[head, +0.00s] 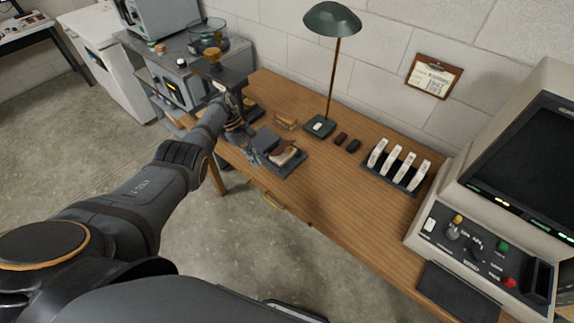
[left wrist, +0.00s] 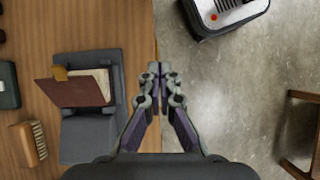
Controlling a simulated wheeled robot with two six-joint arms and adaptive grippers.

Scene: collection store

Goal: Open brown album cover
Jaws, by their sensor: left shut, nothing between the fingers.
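The brown album (head: 284,153) lies on a dark grey cradle (head: 294,166) near the front edge of the wooden desk. In the left wrist view the album's red-brown cover (left wrist: 76,93) seems to stand up at an angle, with cream pages (left wrist: 104,82) showing beside it and a tan tab at its corner. How far the cover is open I cannot tell. My left gripper (head: 247,142) is just left of the cradle in the head view. In the left wrist view its fingertips (left wrist: 159,72) are together and empty, apart from the album, over the desk's edge.
A brush (left wrist: 33,143) lies behind the cradle. A green lamp (head: 320,126), two small dark objects, a rack of white pieces (head: 394,177) and a large reader machine (head: 480,240) stand along the desk. Open floor lies in front.

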